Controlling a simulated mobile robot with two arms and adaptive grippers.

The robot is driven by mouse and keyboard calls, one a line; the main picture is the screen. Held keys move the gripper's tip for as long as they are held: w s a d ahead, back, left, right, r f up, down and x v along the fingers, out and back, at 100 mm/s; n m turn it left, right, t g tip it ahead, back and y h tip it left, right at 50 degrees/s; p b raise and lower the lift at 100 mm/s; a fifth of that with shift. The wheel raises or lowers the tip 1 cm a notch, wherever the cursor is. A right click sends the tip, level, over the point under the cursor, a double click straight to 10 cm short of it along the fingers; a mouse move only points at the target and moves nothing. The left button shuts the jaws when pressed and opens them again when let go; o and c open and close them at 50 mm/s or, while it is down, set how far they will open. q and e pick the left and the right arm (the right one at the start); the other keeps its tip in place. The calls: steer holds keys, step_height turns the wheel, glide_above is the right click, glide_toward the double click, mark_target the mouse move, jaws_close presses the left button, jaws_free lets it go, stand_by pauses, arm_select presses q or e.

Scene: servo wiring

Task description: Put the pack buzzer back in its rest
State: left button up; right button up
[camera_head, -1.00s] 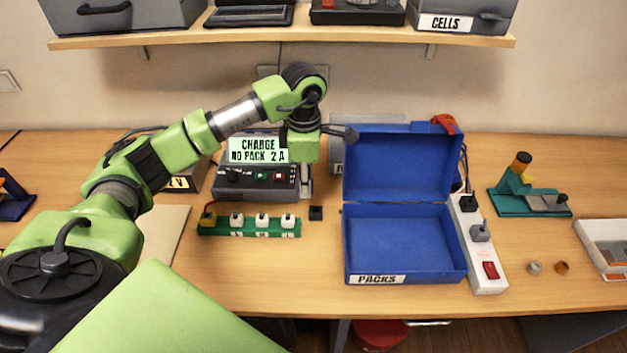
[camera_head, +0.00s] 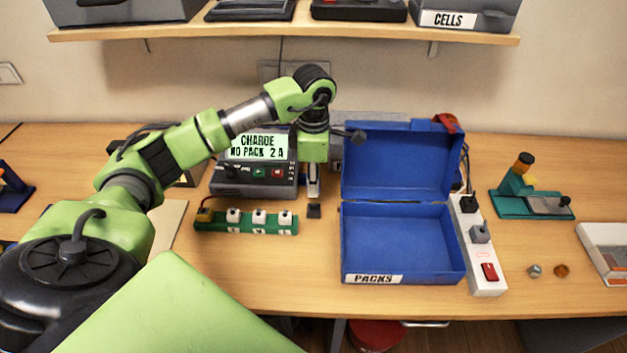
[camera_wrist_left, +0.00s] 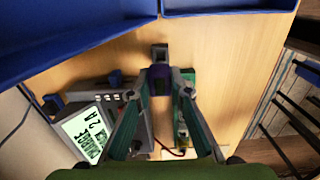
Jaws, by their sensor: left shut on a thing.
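My left gripper (camera_head: 314,192) points down at the bench between the charger and the blue box. In the left wrist view the gripper (camera_wrist_left: 160,75) is shut on a small dark purple thing (camera_wrist_left: 160,83), which looks like the pack buzzer. The head view does not show the buzzer clearly. A small black block with a dark hollow, apparently the rest (camera_head: 314,211), is on the bench just in front of the fingers. The rest also shows in the left wrist view (camera_wrist_left: 159,50), just beyond the held buzzer. I cannot tell whether they touch. My right gripper is out of view.
The charger (camera_head: 253,181) with its lit display stands left of the gripper. A green strip with white sockets (camera_head: 246,221) lies left of the rest. The open blue PACKS box (camera_head: 402,242) is close on the right, with a white power strip (camera_head: 484,262) beyond. Bench in front is clear.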

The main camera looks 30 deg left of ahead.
arm_select(q)
steer(key=shift+f+b, duration=1.45)
steer(key=shift+f, duration=0.75)
steer(key=shift+b, duration=0.4)
steer(key=shift+f+b, duration=1.05)
steer(key=shift+f, duration=0.3)
steer(key=o, duration=1)
steer(key=shift+o, duration=0.2)
steer(key=shift+r, duration=0.15)
step_height(320, 180, up, 12)
steer(key=shift+f, duration=0.1)
